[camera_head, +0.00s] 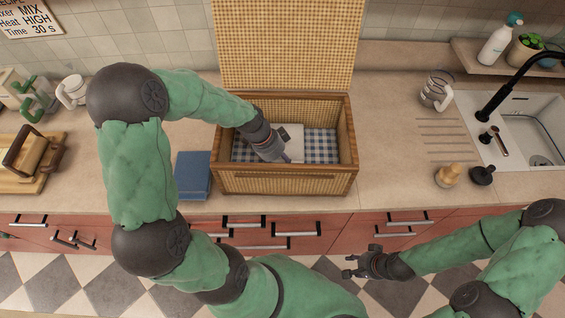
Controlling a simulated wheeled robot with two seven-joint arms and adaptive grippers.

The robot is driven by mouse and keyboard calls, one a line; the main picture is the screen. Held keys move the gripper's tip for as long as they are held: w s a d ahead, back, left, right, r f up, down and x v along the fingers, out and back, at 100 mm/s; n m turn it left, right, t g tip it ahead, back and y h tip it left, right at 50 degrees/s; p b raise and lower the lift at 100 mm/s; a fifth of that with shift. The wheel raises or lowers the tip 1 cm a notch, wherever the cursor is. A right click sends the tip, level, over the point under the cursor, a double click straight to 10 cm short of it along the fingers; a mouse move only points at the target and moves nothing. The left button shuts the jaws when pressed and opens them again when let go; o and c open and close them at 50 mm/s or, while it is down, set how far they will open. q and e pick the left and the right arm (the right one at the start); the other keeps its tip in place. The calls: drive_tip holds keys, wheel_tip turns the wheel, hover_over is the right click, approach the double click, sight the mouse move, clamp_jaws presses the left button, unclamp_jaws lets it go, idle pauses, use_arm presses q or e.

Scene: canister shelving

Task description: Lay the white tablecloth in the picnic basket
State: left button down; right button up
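The wicker picnic basket (288,184) stands on the counter with its lid (287,40) raised at the back. Blue-and-white checked fabric shows inside it. The white tablecloth (293,131), a small pale folded piece, is inside the basket near the middle. My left gripper (284,157) reaches down into the basket from the left, right beside the tablecloth and partly covering it. Its fingers are too small and hidden to tell whether it grips the cloth. My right gripper (348,266) is open and empty, in front of the drawers below the counter edge.
A blue book or box (193,176) lies left of the basket. A wooden rack (30,155), a white mug (72,91) and a green cactus-like holder stand at the left. Counter right of the basket is clear.

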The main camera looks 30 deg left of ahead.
use_arm(q)
drive_tip(key=shift+w+f, duration=0.1)
drive_tip(key=shift+f, duration=0.2)
drive_tip(key=shift+f, duration=0.1)
drive_tip(key=c, duration=0.8)
unclamp_jaws()
drive_tip(key=shift+a+r, duration=0.15)
drive_tip(key=shift+r, duration=0.3)
drive_tip(key=p+v, duration=0.1)
drive_tip(key=v, duration=1)
drive_tip(key=shift+s+r, duration=0.2)
